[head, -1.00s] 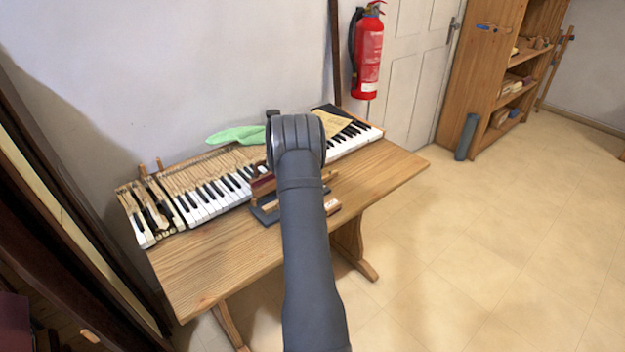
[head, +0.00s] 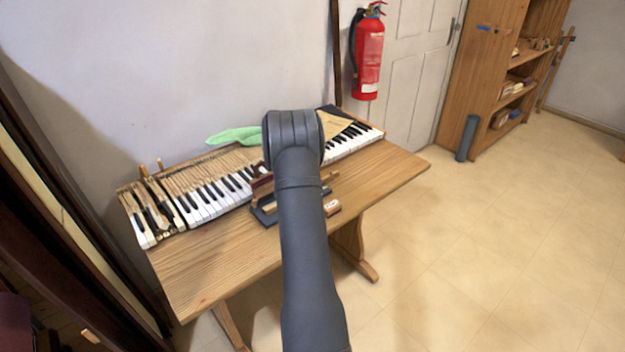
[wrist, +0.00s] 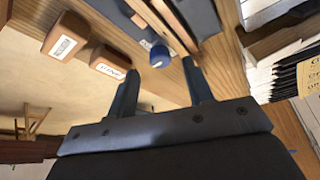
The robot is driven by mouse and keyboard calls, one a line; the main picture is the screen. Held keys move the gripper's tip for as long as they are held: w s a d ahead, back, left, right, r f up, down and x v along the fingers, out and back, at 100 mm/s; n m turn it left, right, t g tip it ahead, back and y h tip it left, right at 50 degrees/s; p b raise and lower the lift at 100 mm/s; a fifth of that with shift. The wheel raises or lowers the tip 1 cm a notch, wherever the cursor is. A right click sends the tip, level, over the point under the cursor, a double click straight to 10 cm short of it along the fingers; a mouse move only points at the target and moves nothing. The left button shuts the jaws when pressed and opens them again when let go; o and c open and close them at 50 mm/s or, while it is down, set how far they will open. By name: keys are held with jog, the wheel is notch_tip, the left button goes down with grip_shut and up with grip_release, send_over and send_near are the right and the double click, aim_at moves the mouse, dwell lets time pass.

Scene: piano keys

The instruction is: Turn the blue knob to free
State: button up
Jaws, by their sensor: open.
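The blue knob (wrist: 160,56) shows in the wrist view on the wooden fixture, with a small white mark on its edge. My gripper (wrist: 160,69) is open, its two dark fingers apart on either side of the knob in the picture. I cannot tell whether they touch it. Two reddish-brown blocks with white labels stand beside the knob, a nearer one (wrist: 111,64) and a farther one (wrist: 66,36); their lettering is too small to read surely. In the head view my arm hides the knob and the gripper; part of the fixture (head: 265,217) shows on the table.
The wooden table (head: 215,262) carries a keyboard (head: 215,199) behind the fixture and a green cloth (head: 234,135). Piano keys also fill the right side of the wrist view (wrist: 262,75). The table's front left is clear.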

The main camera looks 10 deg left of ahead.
jog(key=v, duration=1.4)
jog(key=shift+a, duration=0.2)
jog(key=x, duration=1.7)
jog(key=shift+d, duration=0.25)
jog(key=shift+d+f, duration=0.1)
jog(key=shift+f, duration=0.15)
jog(key=shift+s+r+n+t, duration=0.1)
jog(key=shift+r+n+t, duration=0.25)
jog(key=shift+n, duration=0.55)
jog(key=n+t+y, duration=0.1)
jog(key=n, duration=0.2)
jog(key=n+y, duration=0.1)
jog(key=n, duration=0.2)
jog(key=shift+s+d+f+n+t, duration=0.15)
jog(key=shift+n+t, duration=0.15)
jog(key=shift+t, duration=0.05)
jog(key=shift+d+n+t+y, duration=0.15)
jog(key=shift+n+y, duration=0.25)
jog(key=shift+n, duration=0.65)
jog(key=shift+n+t+y, duration=0.15)
jog(key=shift+n+y, duration=0.25)
jog(key=shift+n, duration=0.65)
jog(key=shift+d+n+y, duration=0.15)
jog(key=shift+n+y, duration=0.65)
jog(key=shift+n, duration=1.2)
